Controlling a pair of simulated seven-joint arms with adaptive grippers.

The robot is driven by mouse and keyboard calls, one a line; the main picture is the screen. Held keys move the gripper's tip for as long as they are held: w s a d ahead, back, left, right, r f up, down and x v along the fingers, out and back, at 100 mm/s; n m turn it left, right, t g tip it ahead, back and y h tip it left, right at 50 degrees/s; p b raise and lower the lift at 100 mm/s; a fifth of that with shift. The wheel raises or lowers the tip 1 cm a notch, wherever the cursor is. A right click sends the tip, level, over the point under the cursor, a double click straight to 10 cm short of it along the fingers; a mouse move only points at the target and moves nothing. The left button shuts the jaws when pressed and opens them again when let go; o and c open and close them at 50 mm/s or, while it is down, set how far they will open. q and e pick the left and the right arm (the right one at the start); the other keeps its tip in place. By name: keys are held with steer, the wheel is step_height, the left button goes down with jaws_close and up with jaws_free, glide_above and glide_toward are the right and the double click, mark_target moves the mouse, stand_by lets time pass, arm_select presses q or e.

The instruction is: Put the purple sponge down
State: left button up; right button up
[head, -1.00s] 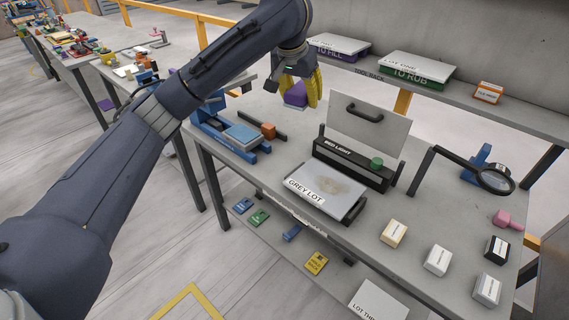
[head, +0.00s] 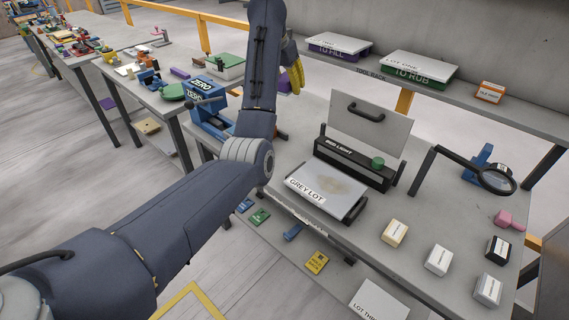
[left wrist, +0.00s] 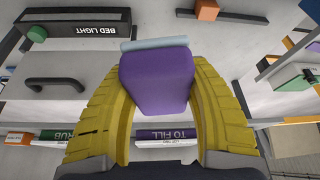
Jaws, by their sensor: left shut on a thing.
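The purple sponge (head: 284,82) is partly hidden behind my left arm in the head view. My left gripper (head: 293,72) has yellow fingers and is shut on it, at the far side of the grey bench. In the left wrist view the purple sponge (left wrist: 157,82) sits between the two fingers of the left gripper (left wrist: 157,70), touching both. A pale blue strip (left wrist: 155,43) shows along its far edge; I cannot tell if it is part of the sponge. My right gripper is not in view.
The bench holds a grey lot plate (head: 326,188), a black bed light (head: 352,163) with an upright panel, a blue ZERO device (head: 208,112) and a magnifier (head: 495,180). A rack shelf (head: 465,100) runs behind. Small labelled boxes (head: 438,260) stand front right.

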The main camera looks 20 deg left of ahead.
arm_select(q)
step_height(320, 180, down, 8)
steer(key=a+f, duration=0.1)
steer(key=m, duration=0.2)
glide_above(285, 163)
step_height(285, 163, down, 9)
steer(key=shift+a+h, duration=0.2)
steer(key=shift+h, duration=0.2)
steer(key=shift+f, duration=0.1)
steer(key=shift+f, duration=4.7)
steer(key=shift+s+f, duration=0.1)
steer(key=shift+f, duration=0.55)
steer(key=o, duration=1)
steer(key=shift+f, duration=0.15)
